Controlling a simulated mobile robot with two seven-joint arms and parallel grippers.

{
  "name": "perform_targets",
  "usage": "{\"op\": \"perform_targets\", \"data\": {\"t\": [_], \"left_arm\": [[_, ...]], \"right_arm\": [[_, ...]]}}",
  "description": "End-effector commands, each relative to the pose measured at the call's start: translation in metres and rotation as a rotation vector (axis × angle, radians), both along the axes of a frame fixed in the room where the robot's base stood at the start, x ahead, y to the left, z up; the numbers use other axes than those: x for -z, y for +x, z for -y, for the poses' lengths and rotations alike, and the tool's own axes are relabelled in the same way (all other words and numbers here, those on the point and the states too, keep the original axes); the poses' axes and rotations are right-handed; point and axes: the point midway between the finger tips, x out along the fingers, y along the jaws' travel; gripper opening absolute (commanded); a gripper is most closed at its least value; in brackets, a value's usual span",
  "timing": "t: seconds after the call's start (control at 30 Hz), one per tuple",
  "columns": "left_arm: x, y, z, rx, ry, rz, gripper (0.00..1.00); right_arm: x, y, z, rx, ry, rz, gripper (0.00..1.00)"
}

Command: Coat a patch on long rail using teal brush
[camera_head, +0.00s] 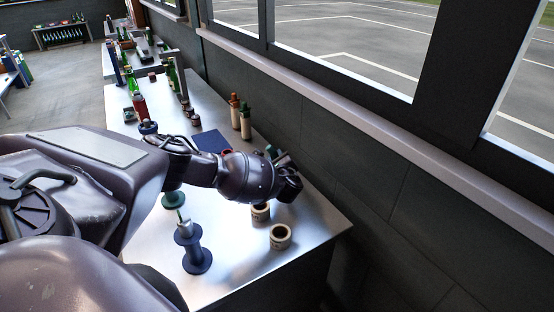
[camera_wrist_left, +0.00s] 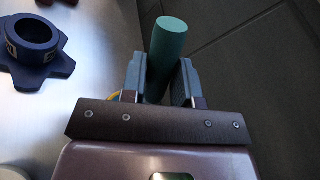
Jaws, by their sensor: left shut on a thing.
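My left gripper (camera_head: 287,180) is over the right side of the metal table, near the wall. In the left wrist view my left gripper (camera_wrist_left: 158,82) is shut on a teal cylinder (camera_wrist_left: 170,38), which looks like the teal brush's handle. The cylinder sticks out beyond the fingertips. Its bristle end is not visible. I cannot pick out the long rail with certainty in either view. My right gripper is not in view.
The metal table (camera_head: 240,262) has a blue spool (camera_head: 192,250), two cream rolls (camera_head: 280,237) (camera_head: 261,212) and a blue mat (camera_head: 210,141). Two capped bottles (camera_head: 235,112) (camera_head: 246,122) stand near the wall. A dark blue lobed holder (camera_wrist_left: 40,75) lies left of my gripper. My arm covers the table's middle.

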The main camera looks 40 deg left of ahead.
Motion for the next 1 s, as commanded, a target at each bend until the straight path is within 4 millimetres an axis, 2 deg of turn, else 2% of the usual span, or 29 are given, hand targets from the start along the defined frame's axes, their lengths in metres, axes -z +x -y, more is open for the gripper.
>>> {"op": "perform_targets", "data": {"t": [0.27,0.6,1.0], "left_arm": [[-0.019,-0.001,0.000,-0.001,-0.001,-0.002,0.05],[-0.038,0.000,-0.001,-0.001,0.000,0.000,0.05],[-0.039,0.000,0.000,-0.001,0.000,0.000,0.05]], "right_arm": [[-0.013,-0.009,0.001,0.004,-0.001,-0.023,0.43],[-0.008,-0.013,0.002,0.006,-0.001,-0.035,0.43],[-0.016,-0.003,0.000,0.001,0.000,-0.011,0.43]]}}
